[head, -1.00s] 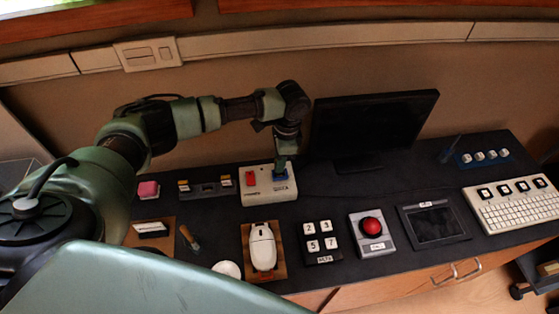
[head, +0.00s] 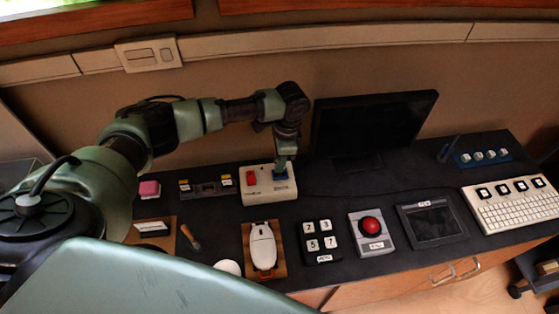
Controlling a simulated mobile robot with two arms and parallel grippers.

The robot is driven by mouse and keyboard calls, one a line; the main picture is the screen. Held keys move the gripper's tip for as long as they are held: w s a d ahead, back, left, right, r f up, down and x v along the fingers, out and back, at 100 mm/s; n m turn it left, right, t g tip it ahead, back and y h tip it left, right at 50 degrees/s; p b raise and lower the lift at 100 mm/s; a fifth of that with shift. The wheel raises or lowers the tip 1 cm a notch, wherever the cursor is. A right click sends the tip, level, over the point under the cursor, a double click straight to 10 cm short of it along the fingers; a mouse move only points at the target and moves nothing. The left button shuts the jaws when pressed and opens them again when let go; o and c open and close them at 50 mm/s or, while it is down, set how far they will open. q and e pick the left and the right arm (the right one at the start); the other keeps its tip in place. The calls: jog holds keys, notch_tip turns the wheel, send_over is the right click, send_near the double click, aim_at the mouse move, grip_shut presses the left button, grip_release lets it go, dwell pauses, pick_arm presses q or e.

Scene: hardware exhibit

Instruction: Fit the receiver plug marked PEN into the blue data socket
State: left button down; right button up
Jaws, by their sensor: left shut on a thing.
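My left gripper (head: 284,160) points down over the right part of a white socket box (head: 256,195). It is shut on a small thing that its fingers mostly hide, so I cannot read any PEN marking. The blue data socket (head: 281,178) is on the box top right below the fingertips, partly covered. I cannot tell whether the held thing is in the socket or just above it. A red block or switch (head: 252,179) is on the left of the box top. My right gripper is not in view.
A black monitor (head: 375,122) stands right of the gripper. A white mouse (head: 262,247) on a wooden pad, a number keypad (head: 318,242) and a red button box (head: 371,232) lie in front. A dark holder with yellow ends (head: 206,188) is left of the box.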

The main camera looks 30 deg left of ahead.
pick_arm(q)
jog(key=shift+f, duration=0.25)
dwell(0.4)
jog(key=shift+f+b, duration=0.45)
jog(key=shift+f, duration=0.25)
dwell(0.4)
jog(key=c, duration=0.9)
grip_release()
jog(key=shift+o, duration=0.2)
jog(key=shift+r, duration=0.1)
jog(key=shift+r+p, duration=3.45)
jog(key=shift+p, duration=0.45)
jog(key=shift+f, duration=0.1)
